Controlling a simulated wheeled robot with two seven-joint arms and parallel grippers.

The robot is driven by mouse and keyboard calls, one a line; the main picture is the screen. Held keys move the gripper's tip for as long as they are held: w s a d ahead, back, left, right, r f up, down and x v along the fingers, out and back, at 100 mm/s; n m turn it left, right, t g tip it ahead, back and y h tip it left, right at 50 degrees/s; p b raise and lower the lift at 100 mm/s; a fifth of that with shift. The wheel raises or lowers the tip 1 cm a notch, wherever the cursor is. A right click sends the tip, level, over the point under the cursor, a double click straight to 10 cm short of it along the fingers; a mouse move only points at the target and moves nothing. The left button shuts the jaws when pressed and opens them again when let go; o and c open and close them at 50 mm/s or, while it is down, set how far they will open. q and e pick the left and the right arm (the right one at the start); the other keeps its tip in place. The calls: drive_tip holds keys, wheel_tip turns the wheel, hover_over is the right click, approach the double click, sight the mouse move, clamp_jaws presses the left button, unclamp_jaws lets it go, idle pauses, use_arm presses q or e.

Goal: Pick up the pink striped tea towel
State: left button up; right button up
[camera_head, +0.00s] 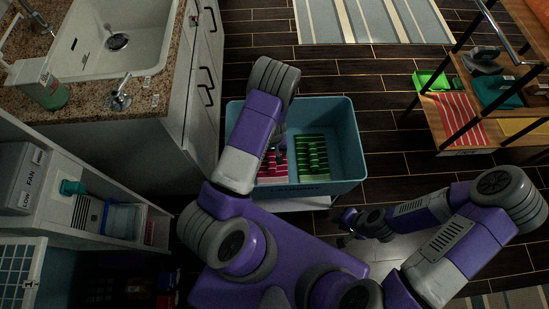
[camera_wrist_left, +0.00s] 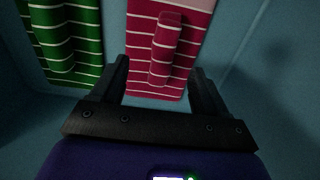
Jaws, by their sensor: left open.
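The pink striped tea towel (camera_head: 271,170) lies in the left part of a blue basket (camera_head: 341,117), partly hidden by my left arm. In the left wrist view the towel (camera_wrist_left: 143,50) is deep pink with white stripes and has a raised fold in its middle. My left gripper (camera_wrist_left: 159,72) is open and points down into the basket, its fingers on either side of the towel's near part. No cloth is visibly gripped. In the head view the left gripper (camera_head: 281,154) is small and dark. My right gripper (camera_head: 347,228) is low, outside the basket; its jaw state is unclear.
A green striped towel (camera_head: 311,155) lies beside the pink one in the basket. A cabinet with a sink (camera_head: 115,60) stands at left. At right, a wooden shelf (camera_head: 430,105) holds a red striped cloth (camera_head: 457,118). Floor between basket and shelf is clear.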

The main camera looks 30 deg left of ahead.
sight(272, 158)
use_arm(q)
wheel_tip(272, 158, down, 3)
drive_tip(key=shift+a+r+b, duration=0.15)
drive_tip(key=shift+b, duration=0.25)
drive_tip(key=f, duration=0.1)
drive_tip(key=f+b, duration=0.1)
drive_tip(key=f, duration=0.1)
drive_tip(key=f+b, duration=0.1)
drive_tip(key=shift+w+a+f, duration=0.1)
drive_tip(key=shift+a+f, duration=0.3)
drive_tip(key=shift+r, duration=0.1)
drive_tip(key=c, duration=1.2)
